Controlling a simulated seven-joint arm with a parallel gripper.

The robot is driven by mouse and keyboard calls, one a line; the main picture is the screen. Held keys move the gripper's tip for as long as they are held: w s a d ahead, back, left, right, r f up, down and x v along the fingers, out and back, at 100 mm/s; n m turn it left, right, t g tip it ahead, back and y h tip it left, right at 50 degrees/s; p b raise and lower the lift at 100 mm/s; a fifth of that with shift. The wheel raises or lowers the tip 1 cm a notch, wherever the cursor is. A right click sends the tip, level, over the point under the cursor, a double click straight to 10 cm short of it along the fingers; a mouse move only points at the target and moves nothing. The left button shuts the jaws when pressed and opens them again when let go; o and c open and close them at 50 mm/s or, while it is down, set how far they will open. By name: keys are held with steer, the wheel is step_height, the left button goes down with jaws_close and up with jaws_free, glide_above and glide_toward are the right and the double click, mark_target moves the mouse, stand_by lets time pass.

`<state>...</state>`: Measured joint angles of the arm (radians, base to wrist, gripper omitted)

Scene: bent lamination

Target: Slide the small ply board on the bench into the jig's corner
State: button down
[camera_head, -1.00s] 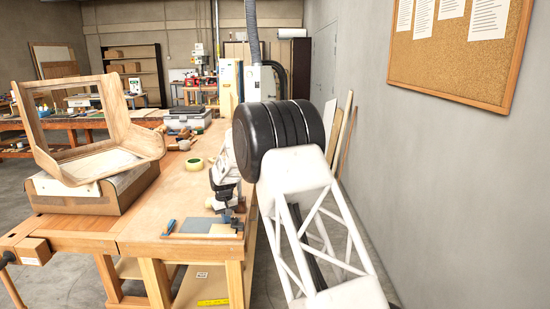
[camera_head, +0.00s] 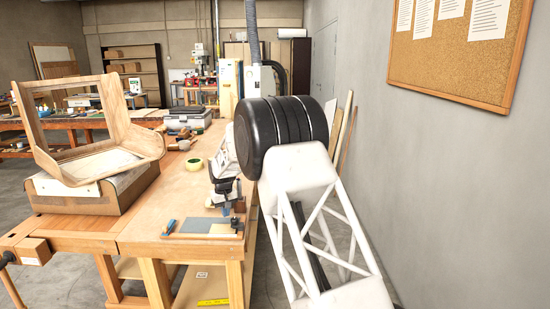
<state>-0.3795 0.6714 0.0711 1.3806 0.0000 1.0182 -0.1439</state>
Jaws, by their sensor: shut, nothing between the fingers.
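The jig (camera_head: 195,226) is a flat grey-blue plate with a thin wooden edge, lying near the front edge of the bench. A small blue piece stands at its left end. The small ply board (camera_head: 222,229) appears as a pale patch at the right end of the plate. Whether it touches the jig's corner is too small to tell. My gripper (camera_head: 226,209) is shut and empty, pointing down just behind the board. A gap between its tips and the board cannot be judged. My arm hides the bench's right side.
The wooden bench (camera_head: 140,229) has a clear top left of the jig. A roll of tape (camera_head: 194,163) lies farther back. A bent wooden frame (camera_head: 90,130) rests on a brown box (camera_head: 95,190) at left. A grey wall (camera_head: 440,180) stands at right.

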steer(key=shift+r, duration=2.1)
glide_toward(215, 229)
steer(key=a+f, duration=0.1)
steer(key=a, duration=0.1)
steer(key=shift+w+f, duration=0.15)
steer(key=shift+f, duration=0.2)
steer(key=shift+f, duration=2)
steer(key=shift+a+f, duration=0.1)
steer(key=shift+a, duration=0.9)
steer(key=shift+a+f, duration=0.1)
steer(key=shift+f, duration=0.4)
